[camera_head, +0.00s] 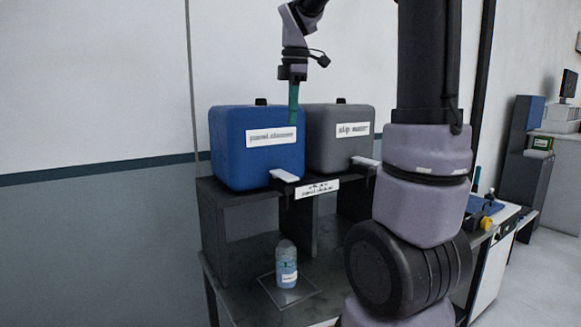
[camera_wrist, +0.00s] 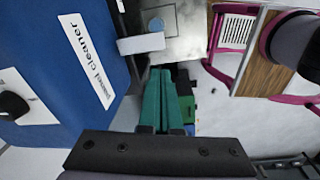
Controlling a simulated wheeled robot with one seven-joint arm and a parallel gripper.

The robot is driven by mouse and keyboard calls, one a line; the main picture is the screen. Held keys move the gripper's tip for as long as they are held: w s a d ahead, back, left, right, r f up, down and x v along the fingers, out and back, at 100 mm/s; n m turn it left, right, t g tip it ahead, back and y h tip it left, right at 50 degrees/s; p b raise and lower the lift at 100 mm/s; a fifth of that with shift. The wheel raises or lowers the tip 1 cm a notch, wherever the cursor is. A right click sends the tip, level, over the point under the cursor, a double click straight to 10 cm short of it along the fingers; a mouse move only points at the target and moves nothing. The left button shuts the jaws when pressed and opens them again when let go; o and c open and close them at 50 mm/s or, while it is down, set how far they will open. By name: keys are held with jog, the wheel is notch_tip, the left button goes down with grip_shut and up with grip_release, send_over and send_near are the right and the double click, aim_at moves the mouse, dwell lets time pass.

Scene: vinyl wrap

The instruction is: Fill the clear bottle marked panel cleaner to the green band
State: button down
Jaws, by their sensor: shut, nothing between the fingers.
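The clear bottle (camera_head: 286,268) stands upright on a metal plate (camera_head: 290,295) below the blue container. It holds bluish liquid and has a green band; I cannot tell exactly how the level meets the band. The blue container (camera_head: 228,150), labelled panel cleaner, sits on the black stand with a white tap lever (camera_head: 285,176) at its lower front. In the wrist view the lever (camera_wrist: 141,44) juts out just ahead of my fingertips, and a round bluish top, seemingly the bottle (camera_wrist: 155,24), shows beyond. My gripper (camera_head: 293,122) is shut and empty, green fingers pointing down, in front of the blue container, above the lever.
A grey container (camera_head: 340,150) with its own white lever (camera_head: 366,162) stands to the right on the black stand (camera_head: 235,205). A workbench (camera_head: 492,225) with small items is farther right. In the wrist view, a pink-framed stool or chair (camera_wrist: 236,30) is at upper right.

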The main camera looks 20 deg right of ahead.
aim_at(292, 177)
jog(key=w+n, duration=0.1)
jog(key=n, duration=0.1)
jog(key=w+n, duration=0.1)
jog(key=shift+w+d+f+g, duration=0.2)
jog(key=shift+w+f+g, duration=0.1)
jog(key=shift+g, duration=0.1)
notch_tip(292, 177, down, 14)
jog(key=shift+f, duration=0.1)
dwell(0.3)
jog(key=shift+s+d+f, duration=0.15)
jog(key=shift+s+f, duration=0.3)
jog(key=shift+f, duration=0.25)
jog(key=shift+w+r, duration=0.1)
jog(key=shift+r, duration=0.15)
dwell(1.8)
jog(key=shift+r, duration=0.7)
